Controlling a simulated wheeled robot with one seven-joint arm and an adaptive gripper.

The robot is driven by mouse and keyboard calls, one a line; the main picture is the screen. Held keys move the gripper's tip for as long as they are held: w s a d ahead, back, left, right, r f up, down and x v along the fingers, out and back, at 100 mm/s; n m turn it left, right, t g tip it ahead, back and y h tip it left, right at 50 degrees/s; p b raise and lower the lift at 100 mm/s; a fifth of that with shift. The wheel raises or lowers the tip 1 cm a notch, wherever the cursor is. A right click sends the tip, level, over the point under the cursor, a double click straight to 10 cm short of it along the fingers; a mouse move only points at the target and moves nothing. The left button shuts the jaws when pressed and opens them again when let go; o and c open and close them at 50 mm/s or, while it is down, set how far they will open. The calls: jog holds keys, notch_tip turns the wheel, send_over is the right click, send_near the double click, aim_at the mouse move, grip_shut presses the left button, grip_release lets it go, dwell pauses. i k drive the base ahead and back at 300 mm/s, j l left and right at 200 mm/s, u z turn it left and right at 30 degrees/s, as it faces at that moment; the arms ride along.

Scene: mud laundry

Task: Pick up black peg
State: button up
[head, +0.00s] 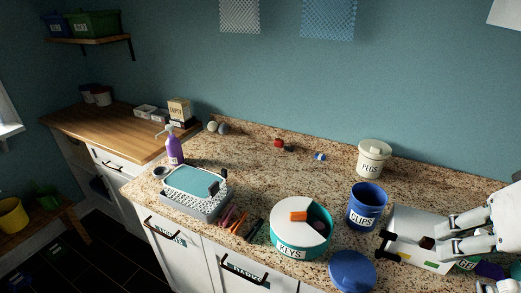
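A thin black peg-like piece (254,229) lies on the granite counter, at the right end of a small group of pink and orange pegs (237,221). Another black piece (214,188) shows at the right side of the teal-topped white basket. My gripper (447,234) is at the far right, over a white tray-like box (408,222). Its two fingers look apart, with nothing visible between them. A small dark brown block (427,242) shows just left of the lower fingertip; I cannot tell whether they touch. The gripper is far right of the pegs.
A round teal and white KEYS container (290,250) with an orange block on top stands between the pegs and my gripper. A blue CLIPS cup (367,206), blue lid (352,271) and white PEGS tub (373,158) stand nearby.

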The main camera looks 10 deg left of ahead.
aim_at(253, 231)
jog(key=j+u, duration=0.1)
jog(key=u, duration=0.75)
jog(key=k+j+z, duration=0.15)
jog(key=j, duration=0.15)
jog(key=k+j+z, duration=0.15)
jog(key=j, duration=0.15)
jog(key=i, duration=0.05)
